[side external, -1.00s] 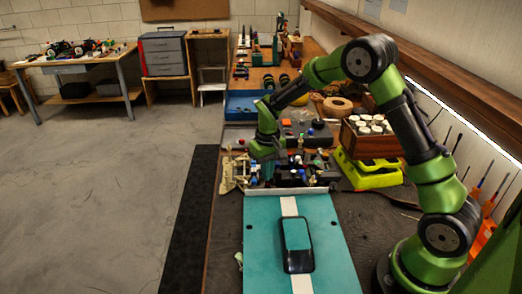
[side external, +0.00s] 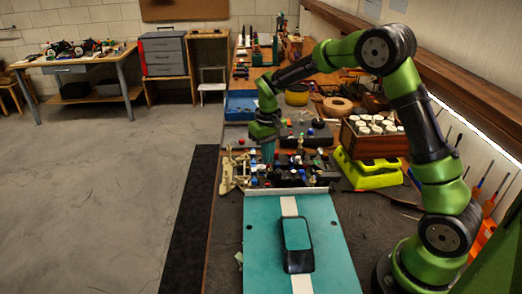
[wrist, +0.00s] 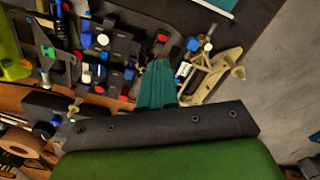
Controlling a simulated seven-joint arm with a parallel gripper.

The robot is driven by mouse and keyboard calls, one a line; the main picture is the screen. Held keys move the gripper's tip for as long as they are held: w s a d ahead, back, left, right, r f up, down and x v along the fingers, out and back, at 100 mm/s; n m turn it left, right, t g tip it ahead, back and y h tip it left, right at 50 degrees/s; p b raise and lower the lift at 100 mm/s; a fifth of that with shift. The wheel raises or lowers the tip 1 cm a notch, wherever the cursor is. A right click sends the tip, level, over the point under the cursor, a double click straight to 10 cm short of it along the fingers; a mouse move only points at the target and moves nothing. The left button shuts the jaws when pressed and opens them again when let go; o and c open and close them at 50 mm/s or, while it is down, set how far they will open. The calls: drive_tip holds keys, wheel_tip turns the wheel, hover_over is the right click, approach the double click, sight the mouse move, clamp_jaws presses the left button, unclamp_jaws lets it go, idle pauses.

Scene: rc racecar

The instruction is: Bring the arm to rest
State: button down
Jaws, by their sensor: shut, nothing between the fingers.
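My gripper (side external: 268,152) is at the end of my green and black arm, above the left part of the cluttered parts area on the bench. In the wrist view its teal fingers (wrist: 158,83) are together with nothing between them. Small black, blue, red and white parts (wrist: 108,45) lie below and beside the fingers. A beige bracket-like piece (wrist: 215,72) lies just beside the fingertips in the wrist view. I cannot tell the exact height of the fingertips above the parts.
A teal board (side external: 265,235) with a white stripe lies in front, a black and teal car-like body (side external: 297,245) on it. A yellow-green stand (side external: 368,173) and a wooden box of white jars (side external: 375,140) are at the right. A blue tray (side external: 240,104) lies behind. Open floor is left.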

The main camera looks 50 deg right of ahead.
drive_tip(key=shift+f, duration=0.15)
drive_tip(key=shift+s+a+f, duration=0.2)
drive_tip(key=shift+s+a, duration=0.05)
drive_tip(key=shift+s, duration=0.45)
drive_tip(key=s+a+r+t+y, duration=0.1)
drive_tip(key=s+a+r+t, duration=0.2)
drive_tip(key=s+r, duration=0.5)
drive_tip(key=s+a+r+m+t+y, duration=0.1)
drive_tip(key=s+a+r+t, duration=0.3)
drive_tip(key=s+r, duration=0.4)
drive_tip(key=s+a, duration=0.1)
drive_tip(key=s, duration=0.4)
drive_tip(key=shift+r, duration=0.15)
